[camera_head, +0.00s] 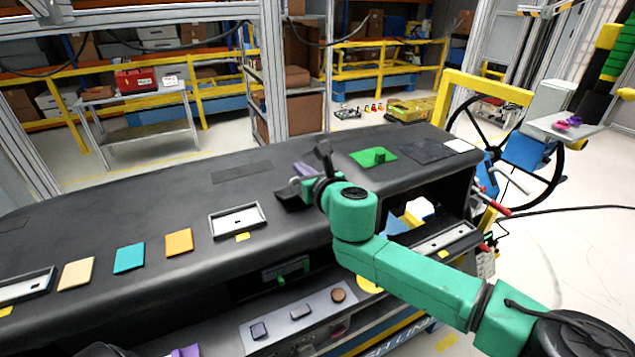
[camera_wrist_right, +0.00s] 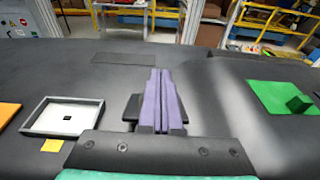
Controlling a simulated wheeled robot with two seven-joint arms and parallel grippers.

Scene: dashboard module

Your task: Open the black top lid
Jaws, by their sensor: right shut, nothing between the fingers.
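Two flat dark patches lie on the black dashboard top: one left of centre (camera_head: 242,171), also in the right wrist view (camera_wrist_right: 123,59), and one right of the green plate (camera_head: 425,151). I cannot tell which is the black top lid; neither looks raised. My right gripper (camera_head: 303,169) hovers over or near the dashboard top, between the left dark patch and the green plate. Its purple fingers are together and empty in the right wrist view (camera_wrist_right: 160,98).
The green plate (camera_head: 373,157) carries a green knob. A white framed tray (camera_head: 238,221) and orange (camera_head: 179,242), teal (camera_head: 129,258) and beige (camera_head: 76,273) pads lie left along the dashboard. A steering wheel (camera_head: 492,132) stands at right. The dashboard's back-left surface is clear.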

